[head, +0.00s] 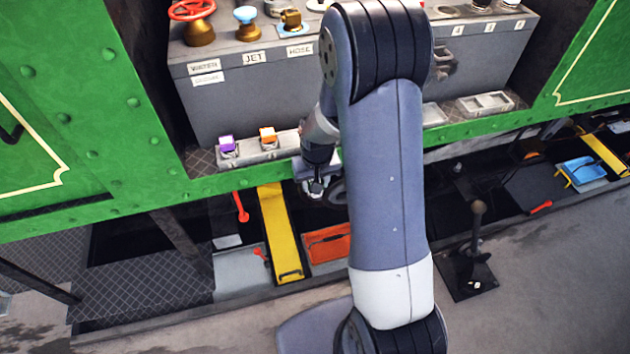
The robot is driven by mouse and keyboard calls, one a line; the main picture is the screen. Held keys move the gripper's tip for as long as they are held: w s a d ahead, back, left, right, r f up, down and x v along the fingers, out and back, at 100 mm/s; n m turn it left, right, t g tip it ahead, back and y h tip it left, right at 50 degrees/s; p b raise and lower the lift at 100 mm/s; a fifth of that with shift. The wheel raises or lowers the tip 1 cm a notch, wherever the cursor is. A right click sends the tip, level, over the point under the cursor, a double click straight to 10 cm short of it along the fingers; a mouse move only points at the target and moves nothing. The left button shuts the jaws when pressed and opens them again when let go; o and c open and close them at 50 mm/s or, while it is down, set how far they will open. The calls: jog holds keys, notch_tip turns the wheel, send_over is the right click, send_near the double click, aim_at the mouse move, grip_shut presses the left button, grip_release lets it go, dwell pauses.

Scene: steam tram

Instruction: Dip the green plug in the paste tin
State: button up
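My gripper (316,188) hangs at the left of my arm, by the green tram's lower edge, pointing down. Its fingers are small and dark here, and I cannot tell whether they are open or shut or hold anything. I make out no green plug; my arm hides part of the ledge. A purple-topped plug (226,144) and an orange-topped plug (267,136) stand in a grey holder (246,157) left of my gripper. I cannot pick out the paste tin for certain. A dark round thing (338,190) shows just beside my gripper, partly hidden.
A grey box (270,90) with a red handwheel (191,9) and brass fittings stands behind the ledge. A yellow bar (280,235) and an orange tray (328,243) lie below. A blue tray (583,170) is at the right; a dark lever (477,235) stands at lower right.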

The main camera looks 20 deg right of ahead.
jog(key=shift+a+r+p, duration=0.2)
jog(key=shift+r+p, duration=0.2)
jog(key=shift+r, duration=0.25)
jog(key=shift+d+r+p, duration=0.35)
jog(key=shift+r+p, duration=0.3)
jog(key=shift+r, duration=0.05)
jog(key=shift+a+r+p, duration=0.1)
jog(key=shift+r+p, duration=0.2)
jog(key=shift+p, duration=0.05)
jog(key=w+r+p, duration=0.3)
jog(key=w+r, duration=0.3)
jog(key=r, duration=0.8)
jog(key=w+r+p, duration=0.3)
jog(key=w+r, duration=0.3)
jog(key=r, duration=0.7)
jog(key=w+r+p, duration=0.3)
jog(key=w+r, duration=0.3)
jog(key=r, duration=0.8)
jog(key=shift+w+r, duration=0.2)
jog(key=shift+r, duration=0.15)
